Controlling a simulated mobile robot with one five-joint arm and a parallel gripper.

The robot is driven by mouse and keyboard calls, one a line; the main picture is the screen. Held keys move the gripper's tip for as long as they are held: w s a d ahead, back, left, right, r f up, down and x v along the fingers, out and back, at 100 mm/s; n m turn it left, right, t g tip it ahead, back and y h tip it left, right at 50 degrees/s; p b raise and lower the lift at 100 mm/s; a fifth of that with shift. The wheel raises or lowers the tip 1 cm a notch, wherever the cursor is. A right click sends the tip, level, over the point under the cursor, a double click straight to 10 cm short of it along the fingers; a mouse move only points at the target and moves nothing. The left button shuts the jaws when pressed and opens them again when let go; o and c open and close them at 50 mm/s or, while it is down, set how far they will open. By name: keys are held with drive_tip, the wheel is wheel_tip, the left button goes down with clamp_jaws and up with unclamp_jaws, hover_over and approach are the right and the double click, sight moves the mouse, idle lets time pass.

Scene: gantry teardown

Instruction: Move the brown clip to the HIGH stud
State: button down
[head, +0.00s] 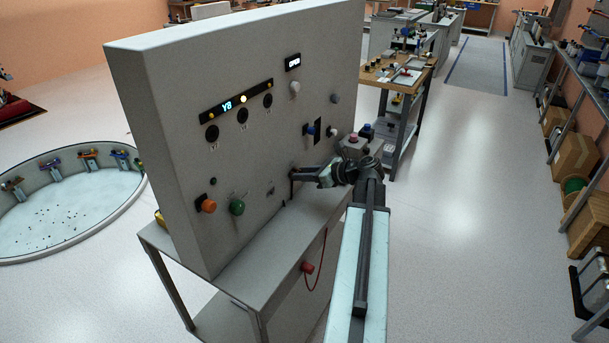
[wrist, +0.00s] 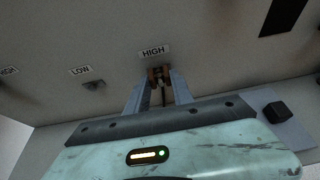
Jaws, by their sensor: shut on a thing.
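My gripper (wrist: 160,78) reaches up to the grey panel face and is shut on the brown clip (wrist: 159,73). A dark lead or rod hangs from the clip between the fingers. The LOW stud (wrist: 95,86) shows bare to the left under its label. In the head view my gripper (head: 293,176) is at the panel's lower right part; the clip is too small to make out.
The panel (head: 150,130) stands on a metal bench (head: 250,275). An orange knob (head: 208,206) and green knob (head: 237,207) stick out left of my gripper. A red plug (head: 308,268) with a looped cord hangs at the bench front.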

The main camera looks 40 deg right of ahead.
drive_tip(key=shift+w, duration=0.15)
drive_tip(key=c, duration=1)
unclamp_jaws()
drive_tip(key=shift+c, duration=0.2)
drive_tip(key=f+p+v, duration=0.1)
drive_tip(key=p+v, duration=0.2)
drive_tip(key=v, duration=0.8)
drive_tip(key=shift+s+f, duration=0.2)
drive_tip(key=shift+s, duration=0.3)
